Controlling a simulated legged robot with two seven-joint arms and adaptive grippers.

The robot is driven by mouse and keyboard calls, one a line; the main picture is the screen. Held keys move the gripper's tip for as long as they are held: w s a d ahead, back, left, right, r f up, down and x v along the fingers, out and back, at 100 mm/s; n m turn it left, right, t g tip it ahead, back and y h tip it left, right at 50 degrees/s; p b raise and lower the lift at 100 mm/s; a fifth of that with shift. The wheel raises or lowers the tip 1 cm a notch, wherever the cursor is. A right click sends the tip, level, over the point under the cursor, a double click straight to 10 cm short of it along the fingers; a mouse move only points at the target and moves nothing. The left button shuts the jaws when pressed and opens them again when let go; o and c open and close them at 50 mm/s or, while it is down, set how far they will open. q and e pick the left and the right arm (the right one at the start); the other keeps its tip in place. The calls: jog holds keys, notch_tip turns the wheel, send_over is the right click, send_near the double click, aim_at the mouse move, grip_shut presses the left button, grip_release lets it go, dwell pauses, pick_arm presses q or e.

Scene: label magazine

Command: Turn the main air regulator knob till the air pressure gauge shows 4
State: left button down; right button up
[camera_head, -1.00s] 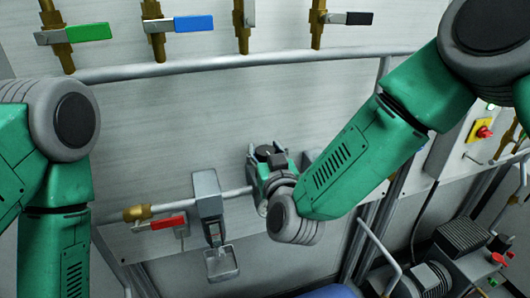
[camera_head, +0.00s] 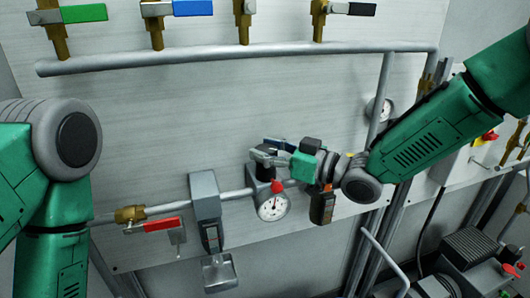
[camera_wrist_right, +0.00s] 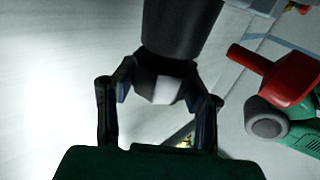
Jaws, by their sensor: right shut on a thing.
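The air pressure gauge (camera_head: 273,207) is a round white dial on the horizontal pipe, low in the middle of the head view. Its needle seems to point roughly upward, but the numbers are too small to read. My right gripper (camera_head: 266,156) is just above the gauge, its wrist coming in from the right. In the right wrist view, its fingers (camera_wrist_right: 158,88) are shut on a black cylindrical part, which looks like the regulator knob (camera_wrist_right: 182,28). In the head view the gripper largely hides the knob. My left gripper is out of view; only its arm shows at the left.
A grey filter unit (camera_head: 206,208) stands left of the gauge, with a red-handled valve (camera_head: 162,224) further left. A red part (camera_head: 277,186) sits just above the dial. An orange and black device (camera_head: 322,206) is right of it. Coloured valves line the upper pipe (camera_head: 230,58).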

jog(key=shift+r+n+g+y, duration=0.1)
jog(key=shift+n+g+y, duration=0.35)
jog(key=shift+g, duration=0.25)
jog(key=o, duration=1.2)
jog(key=shift+w, duration=0.1)
jog(key=shift+d, duration=0.1)
jog(key=shift+d, duration=0.1)
jog(key=shift+s+d, duration=0.2)
jog(key=shift+d, duration=0.05)
jog(key=v, duration=1.1)
jog(key=shift+d, duration=0.15)
